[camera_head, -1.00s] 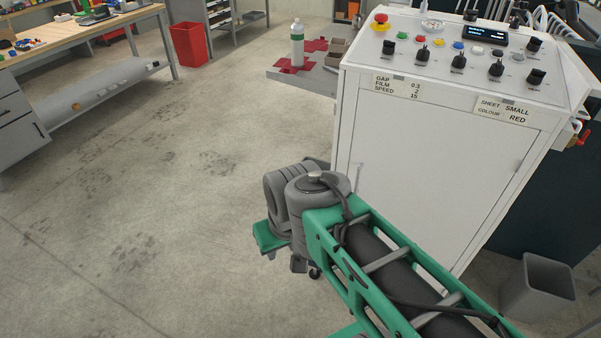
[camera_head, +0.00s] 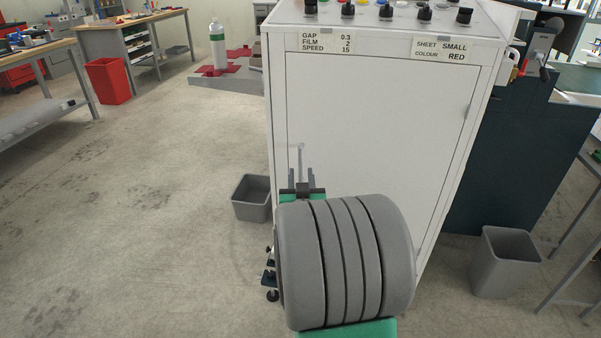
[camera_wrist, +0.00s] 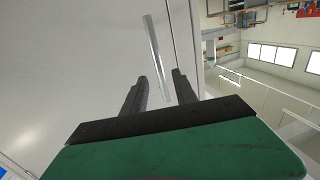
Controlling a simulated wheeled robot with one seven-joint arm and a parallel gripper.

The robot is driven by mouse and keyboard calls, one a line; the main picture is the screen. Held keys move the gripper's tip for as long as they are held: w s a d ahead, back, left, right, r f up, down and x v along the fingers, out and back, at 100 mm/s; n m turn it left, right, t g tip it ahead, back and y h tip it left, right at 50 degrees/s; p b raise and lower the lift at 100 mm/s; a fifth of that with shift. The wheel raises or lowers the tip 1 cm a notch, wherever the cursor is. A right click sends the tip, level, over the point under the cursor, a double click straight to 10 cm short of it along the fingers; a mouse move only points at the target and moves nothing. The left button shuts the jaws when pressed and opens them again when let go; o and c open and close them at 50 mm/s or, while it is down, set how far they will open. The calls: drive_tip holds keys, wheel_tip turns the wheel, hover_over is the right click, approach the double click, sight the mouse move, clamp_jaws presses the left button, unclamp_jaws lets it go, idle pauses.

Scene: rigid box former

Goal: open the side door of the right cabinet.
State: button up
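The white cabinet's side door (camera_head: 385,110) faces me and looks closed. Its upright metal bar handle (camera_head: 300,158) is near the door's left edge. It also shows in the wrist view as a slanted light bar (camera_wrist: 155,50). My gripper (camera_head: 301,178) is at the lower part of the handle. In the wrist view, my gripper (camera_wrist: 160,82) has its two dark fingers apart, with the bar's lower end seen between them. I cannot tell whether either finger touches it. My own grey wrist hides the lower middle of the door.
A grey bin (camera_head: 252,198) stands left of the cabinet and another grey bin (camera_head: 504,262) stands at its right. A grey shelf with a white bottle (camera_head: 218,46) juts out on the left. The floor at left is clear.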

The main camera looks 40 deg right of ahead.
sight(300, 167)
drive_tip(key=x, duration=0.5)
drive_tip(key=shift+w, duration=0.1)
clamp_jaws()
idle(1.2)
